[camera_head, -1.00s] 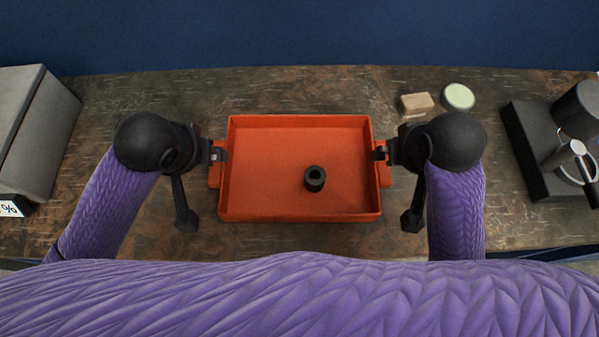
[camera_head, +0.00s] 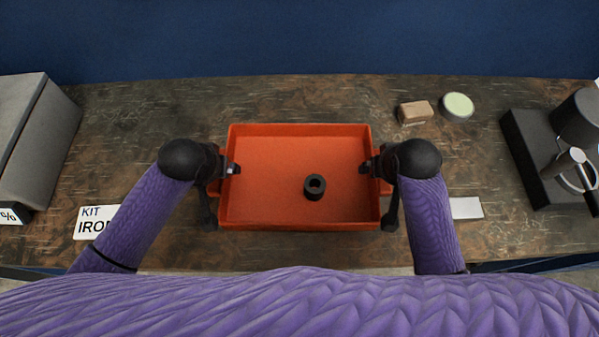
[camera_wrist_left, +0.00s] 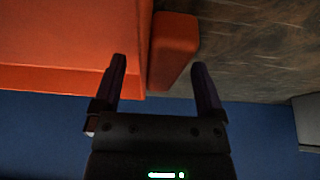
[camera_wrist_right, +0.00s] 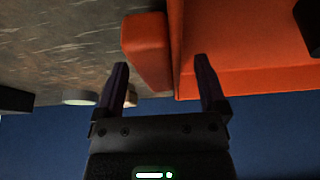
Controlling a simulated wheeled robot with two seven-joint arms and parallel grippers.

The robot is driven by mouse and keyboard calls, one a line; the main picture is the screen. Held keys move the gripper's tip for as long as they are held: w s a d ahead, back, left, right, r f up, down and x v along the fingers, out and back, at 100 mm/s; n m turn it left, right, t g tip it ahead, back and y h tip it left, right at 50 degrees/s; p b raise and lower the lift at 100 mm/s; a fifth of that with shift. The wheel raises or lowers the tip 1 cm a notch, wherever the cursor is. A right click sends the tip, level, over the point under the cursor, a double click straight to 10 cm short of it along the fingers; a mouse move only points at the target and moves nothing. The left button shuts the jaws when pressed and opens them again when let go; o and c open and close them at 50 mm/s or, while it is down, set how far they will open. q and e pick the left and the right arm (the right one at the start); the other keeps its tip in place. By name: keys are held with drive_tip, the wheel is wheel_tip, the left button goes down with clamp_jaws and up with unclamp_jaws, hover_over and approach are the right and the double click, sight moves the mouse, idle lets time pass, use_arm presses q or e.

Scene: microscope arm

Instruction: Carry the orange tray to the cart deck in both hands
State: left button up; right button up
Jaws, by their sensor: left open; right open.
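The orange tray (camera_head: 270,205) rests on the dark worktop in the head view, with a small black ring-shaped cylinder (camera_head: 314,187) standing in it. My left gripper (camera_head: 230,169) is at the tray's left side. In the left wrist view its open fingers (camera_wrist_left: 160,85) stand either side of the orange left handle (camera_wrist_left: 174,50). My right gripper (camera_head: 370,168) is at the right side. In the right wrist view its open fingers (camera_wrist_right: 164,85) stand either side of the right handle (camera_wrist_right: 147,48). Whether the fingers touch the handles cannot be told.
A grey box (camera_head: 40,145) stands at the left, near a sign lettered KIT IRON (camera_head: 92,222). A wooden block (camera_head: 414,112) and a round green-topped tin (camera_head: 457,106) lie behind right. A black machine with a metal jug (camera_head: 570,165) stands far right. A white card (camera_head: 466,208) lies right.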

use_arm(q)
drive_tip(key=shift+w+f, duration=0.1)
drive_tip(key=shift+f, duration=0.1)
use_arm(e)
drive_tip(key=shift+w+f, duration=0.1)
drive_tip(key=shift+f, duration=0.1)
use_arm(q)
clamp_jaws()
use_arm(e)
clamp_jaws()
